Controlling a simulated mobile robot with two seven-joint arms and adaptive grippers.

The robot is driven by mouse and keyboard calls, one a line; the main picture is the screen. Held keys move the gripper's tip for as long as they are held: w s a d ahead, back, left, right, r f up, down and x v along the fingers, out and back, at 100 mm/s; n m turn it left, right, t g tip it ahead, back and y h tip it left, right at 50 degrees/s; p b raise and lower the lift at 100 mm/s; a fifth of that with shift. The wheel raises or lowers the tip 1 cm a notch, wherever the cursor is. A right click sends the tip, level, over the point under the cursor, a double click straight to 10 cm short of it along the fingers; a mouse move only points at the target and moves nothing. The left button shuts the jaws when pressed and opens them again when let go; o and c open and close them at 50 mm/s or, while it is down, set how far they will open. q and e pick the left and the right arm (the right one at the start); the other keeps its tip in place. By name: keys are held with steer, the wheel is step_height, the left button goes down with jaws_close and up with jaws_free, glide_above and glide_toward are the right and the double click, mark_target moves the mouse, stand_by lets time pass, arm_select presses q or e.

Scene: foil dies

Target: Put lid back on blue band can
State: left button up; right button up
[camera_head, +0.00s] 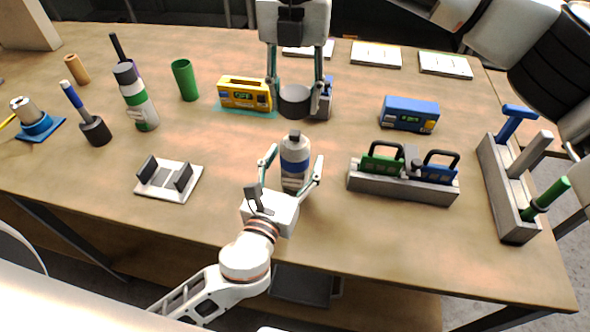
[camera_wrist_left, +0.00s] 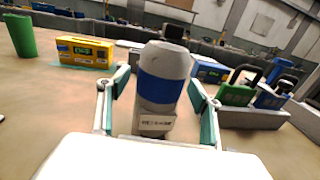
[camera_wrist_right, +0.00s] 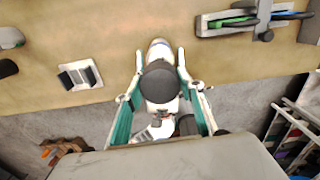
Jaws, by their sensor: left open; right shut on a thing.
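The blue band can (camera_head: 294,162) stands upright on the table, grey-white with a blue band and a small dark top. It also shows in the left wrist view (camera_wrist_left: 160,92). My left gripper (camera_head: 291,172) is open, its fingers on either side of the can with gaps. My right gripper (camera_head: 297,103) is shut on the dark grey round lid (camera_head: 294,98), held apart from the can, behind it in the head view. In the right wrist view the lid (camera_wrist_right: 160,82) sits between the fingertips and partly covers the can (camera_wrist_right: 160,50).
A yellow device (camera_head: 245,94) is just left of my right gripper; a blue device (camera_head: 409,114) is further right. A grey holder (camera_head: 400,184) with green and blue handled items is right of the can. A green band can (camera_head: 139,104) and green cup (camera_head: 185,80) stand left.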

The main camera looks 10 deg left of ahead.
mark_target(295, 133)
arm_select(q)
steer(key=shift+w, duration=0.4)
steer(key=c, duration=1.7)
steer(key=shift+c, duration=0.2)
arm_select(e)
steer(key=shift+f, duration=2.5)
steer(key=shift+f, duration=0.9)
steer(key=shift+f, duration=0.6)
steer(key=o, duration=0.8)
steer(key=shift+o, duration=0.2)
